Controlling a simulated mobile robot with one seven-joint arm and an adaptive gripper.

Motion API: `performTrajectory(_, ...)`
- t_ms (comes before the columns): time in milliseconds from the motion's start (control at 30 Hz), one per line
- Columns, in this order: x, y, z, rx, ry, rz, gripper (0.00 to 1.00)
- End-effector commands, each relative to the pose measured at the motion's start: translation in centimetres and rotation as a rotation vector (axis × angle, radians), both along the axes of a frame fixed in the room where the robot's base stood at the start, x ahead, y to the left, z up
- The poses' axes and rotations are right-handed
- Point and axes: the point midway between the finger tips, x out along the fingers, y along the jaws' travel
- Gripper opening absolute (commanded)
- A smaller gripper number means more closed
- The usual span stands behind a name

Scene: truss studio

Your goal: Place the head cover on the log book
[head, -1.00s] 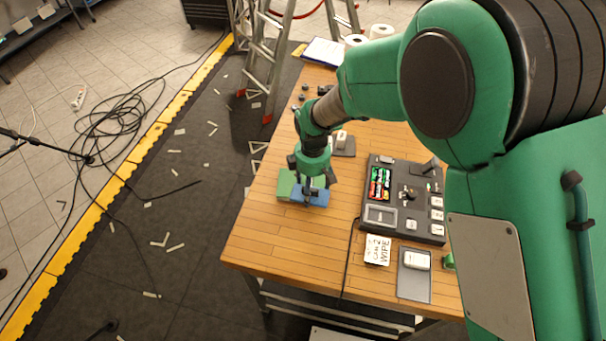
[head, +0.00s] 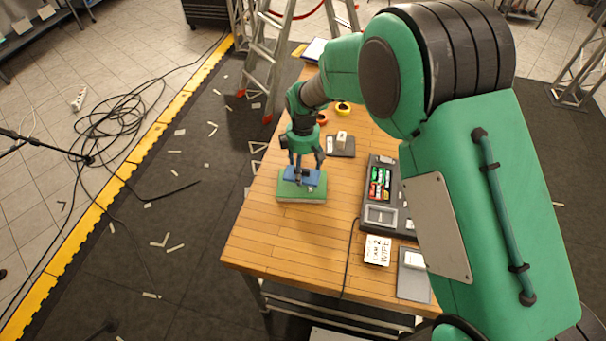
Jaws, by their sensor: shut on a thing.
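My gripper (head: 303,174) points down at the left part of the wooden table, shut on a flat blue piece, which I take to be the head cover (head: 316,182). The log book looks to be the green, thick, flat block with a pale lower edge (head: 301,194). The blue piece is over the back part of its top, with green showing in front and at the sides. I cannot tell whether the blue piece touches the book or hangs just above it. The fingers hide part of the blue piece.
A dark console (head: 380,190) stands right of the book, with a white printed card (head: 377,250) and a grey tray (head: 413,284) in front. The table's front left (head: 275,240) is clear.

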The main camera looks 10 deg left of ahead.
Motion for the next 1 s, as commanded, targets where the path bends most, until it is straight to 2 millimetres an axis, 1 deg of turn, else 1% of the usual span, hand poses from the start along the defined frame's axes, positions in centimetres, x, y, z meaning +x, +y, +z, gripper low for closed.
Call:
performTrajectory(167, 0.0, 0.0, -0.7, -0.001, 0.001, 0.000, 0.46)
performTrajectory(300, 0.0, 0.0, -2.2, -0.001, 0.001, 0.000, 0.46)
performTrajectory(433, 0.0, 0.0, -3.3, 0.000, 0.000, 0.000, 0.46)
performTrajectory(933, 0.0, 0.0, -3.9, 0.000, 0.000, 0.000, 0.46)
performTrajectory(967, 0.0, 0.0, -3.8, 0.000, 0.000, 0.000, 0.77)
performTrajectory(1000, 0.0, 0.0, -3.8, 0.000, 0.000, 0.000, 0.85)
